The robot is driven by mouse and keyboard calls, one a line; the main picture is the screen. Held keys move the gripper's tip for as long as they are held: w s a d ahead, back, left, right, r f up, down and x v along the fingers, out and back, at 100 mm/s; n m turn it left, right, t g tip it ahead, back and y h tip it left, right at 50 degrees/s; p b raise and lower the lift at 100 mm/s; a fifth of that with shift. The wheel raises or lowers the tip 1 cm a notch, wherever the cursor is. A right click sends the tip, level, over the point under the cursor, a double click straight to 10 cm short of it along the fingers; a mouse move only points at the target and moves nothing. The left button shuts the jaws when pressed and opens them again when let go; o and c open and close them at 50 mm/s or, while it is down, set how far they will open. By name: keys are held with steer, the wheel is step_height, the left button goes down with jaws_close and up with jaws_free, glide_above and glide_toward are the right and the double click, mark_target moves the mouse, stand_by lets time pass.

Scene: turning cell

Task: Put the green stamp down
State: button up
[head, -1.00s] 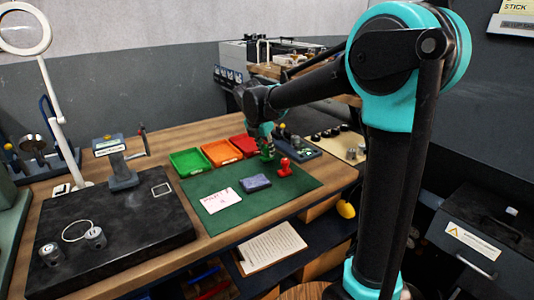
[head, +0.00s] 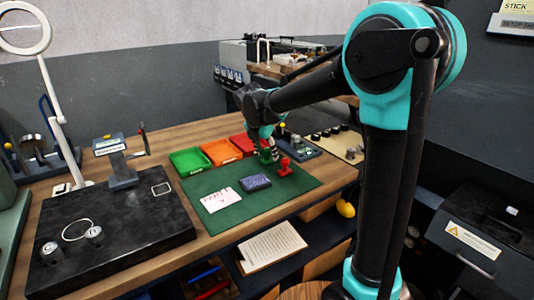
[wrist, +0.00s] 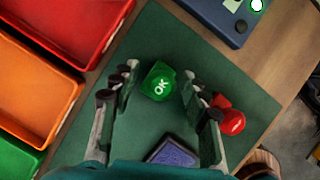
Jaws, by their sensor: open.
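The green stamp (wrist: 159,82), marked "OK" on top, stands on the green mat (wrist: 225,65) in the wrist view. In the head view the green stamp (head: 266,157) is at the mat's back edge, partly hidden by my gripper. My gripper (wrist: 160,92) is open around it, one finger on each side, with gaps between fingers and stamp. The red stamp (wrist: 228,118) is just outside the right finger; it also shows in the head view (head: 284,167).
A blue ink pad (wrist: 172,154) lies near the gripper's base. Red (wrist: 75,25), orange (wrist: 30,75) and green (wrist: 15,155) trays stand to the left. A white card (head: 221,200) lies on the mat. A dark blue board (wrist: 225,15) lies beyond.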

steer(key=v, duration=1.2)
